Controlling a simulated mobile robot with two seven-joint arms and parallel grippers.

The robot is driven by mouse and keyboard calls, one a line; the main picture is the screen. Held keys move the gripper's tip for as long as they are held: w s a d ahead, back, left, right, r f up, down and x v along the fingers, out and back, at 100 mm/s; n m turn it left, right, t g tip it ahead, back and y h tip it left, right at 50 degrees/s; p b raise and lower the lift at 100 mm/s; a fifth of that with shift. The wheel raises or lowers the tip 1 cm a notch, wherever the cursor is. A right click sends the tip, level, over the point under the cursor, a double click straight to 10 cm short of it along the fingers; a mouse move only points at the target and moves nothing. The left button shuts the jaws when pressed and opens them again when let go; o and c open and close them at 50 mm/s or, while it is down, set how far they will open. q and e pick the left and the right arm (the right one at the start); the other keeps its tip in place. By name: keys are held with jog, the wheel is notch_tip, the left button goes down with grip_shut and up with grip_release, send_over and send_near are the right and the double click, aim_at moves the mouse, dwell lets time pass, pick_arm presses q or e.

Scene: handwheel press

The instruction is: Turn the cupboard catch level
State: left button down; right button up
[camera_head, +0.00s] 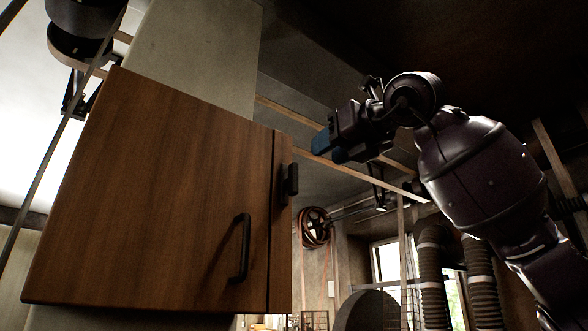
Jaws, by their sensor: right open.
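A brown wooden cupboard (150,200) fills the left half of the head view, its door closed as far as I can see. A small dark catch (291,180) sits on the narrow strip by the door's right edge. Its bar stands upright, not level. A dark bow handle (240,248) is on the door, lower and left of the catch. My right gripper (322,146), with blue fingertips, is open and empty, above and to the right of the catch. It points left and is apart from the cupboard.
A pale column (198,50) stands behind the cupboard. Ribbed hoses (432,275) hang at the lower right. The space between my right gripper and the catch looks free.

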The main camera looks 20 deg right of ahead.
aim_at(296, 167)
jog(key=p+x, duration=0.2)
jog(key=x, duration=0.7)
jog(key=shift+a, duration=0.25)
jog(key=shift+w+a+p, duration=0.2)
jog(key=shift+w+p, duration=0.25)
jog(key=shift+w, duration=0.15)
grip_shut()
